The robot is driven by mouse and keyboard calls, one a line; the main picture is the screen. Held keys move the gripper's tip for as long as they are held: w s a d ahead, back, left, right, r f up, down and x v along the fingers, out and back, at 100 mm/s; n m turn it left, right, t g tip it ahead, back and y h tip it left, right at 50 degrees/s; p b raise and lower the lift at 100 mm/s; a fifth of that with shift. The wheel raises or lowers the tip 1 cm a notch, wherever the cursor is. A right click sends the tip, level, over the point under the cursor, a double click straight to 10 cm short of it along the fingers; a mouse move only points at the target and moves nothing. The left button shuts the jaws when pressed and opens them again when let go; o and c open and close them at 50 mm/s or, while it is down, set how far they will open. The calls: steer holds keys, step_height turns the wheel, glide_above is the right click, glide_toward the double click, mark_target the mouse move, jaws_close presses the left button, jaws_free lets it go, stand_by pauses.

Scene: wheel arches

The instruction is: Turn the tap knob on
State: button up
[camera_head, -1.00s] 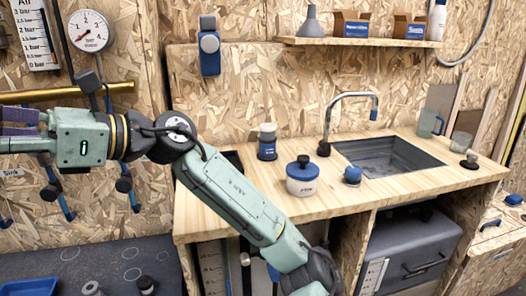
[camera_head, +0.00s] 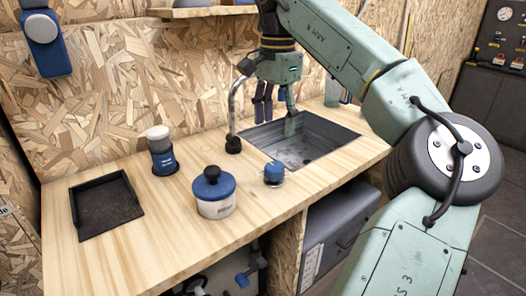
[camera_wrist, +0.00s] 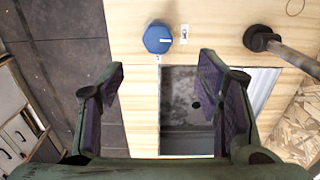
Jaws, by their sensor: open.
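No water shows. My gripper (camera_head: 275,118) is above the sink, pointing down, open and empty. In the wrist view its spread fingers (camera_wrist: 160,75) lie below the knob in the picture, apart from it.
The sink (camera_head: 315,145) lies beneath my gripper. A white pot with a blue lid (camera_head: 213,195) stands left of the knob. A blue container with a pale lid (camera_head: 162,152) and a black tray (camera_head: 105,208) are farther left.

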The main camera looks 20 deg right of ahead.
mark_target(276, 166)
steer(key=f, duration=1)
steer(key=shift+s+f+p, duration=0.2)
steer(key=shift+f+p, duration=0.1)
steer(key=shift+f, duration=0.05)
steer(key=c, duration=1.2)
steer(key=shift+o, duration=0.2)
